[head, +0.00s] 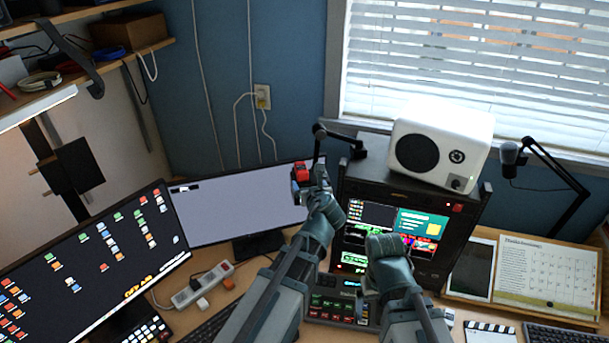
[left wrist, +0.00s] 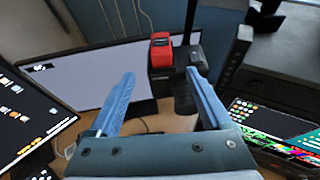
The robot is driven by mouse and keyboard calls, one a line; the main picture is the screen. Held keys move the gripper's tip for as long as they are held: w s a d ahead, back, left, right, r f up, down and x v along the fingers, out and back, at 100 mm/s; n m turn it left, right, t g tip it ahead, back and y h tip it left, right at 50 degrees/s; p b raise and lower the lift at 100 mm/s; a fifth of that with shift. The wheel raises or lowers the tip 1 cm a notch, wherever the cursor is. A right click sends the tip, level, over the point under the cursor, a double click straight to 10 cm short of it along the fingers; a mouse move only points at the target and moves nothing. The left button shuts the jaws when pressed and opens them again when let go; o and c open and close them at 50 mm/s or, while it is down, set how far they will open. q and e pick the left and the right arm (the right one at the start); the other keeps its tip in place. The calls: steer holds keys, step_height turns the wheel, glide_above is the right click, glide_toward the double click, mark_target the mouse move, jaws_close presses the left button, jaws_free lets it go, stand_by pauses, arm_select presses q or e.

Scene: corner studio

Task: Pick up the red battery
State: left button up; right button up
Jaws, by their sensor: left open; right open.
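The red battery (head: 300,171) is a small red block beside my left gripper in the head view. In the left wrist view the red battery (left wrist: 161,52) sits on top of a black block (left wrist: 161,82), beyond and between the fingertips. My left gripper (head: 318,178) is open, and its two blue fingers (left wrist: 160,78) show apart with nothing clearly held between them. Whether a finger touches the black block cannot be told. My right gripper (head: 386,246) is open in front of the black rack; its fingertips are hard to make out.
Two monitors (head: 95,260) (head: 235,205) stand at left and behind. A black rack (head: 400,190) with a lit screen carries a white speaker (head: 440,145). A power strip (head: 202,285), a colored-button panel (head: 335,308) and a calendar board (head: 548,272) take up the desk.

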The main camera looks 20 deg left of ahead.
mark_target(303, 172)
arm_select(q)
steer(key=b+x, duration=0.1)
steer(key=x, duration=0.4)
steer(key=shift+w+f+b, duration=0.1)
steer(key=shift+w+b, duration=0.05)
steer(key=shift+b, duration=0.15)
steer(key=shift+w+a, duration=0.25)
steer(key=shift+w, duration=0.2)
steer(key=x, duration=0.1)
steer(key=b+x, duration=0.1)
steer(key=x, duration=0.2)
steer(key=shift+w+a, duration=0.1)
steer(key=shift+w, duration=0.4)
steer(key=shift+s+r, duration=0.1)
steer(key=shift+r, duration=0.15)
steer(key=shift+c, duration=1.2)
jaws_close()
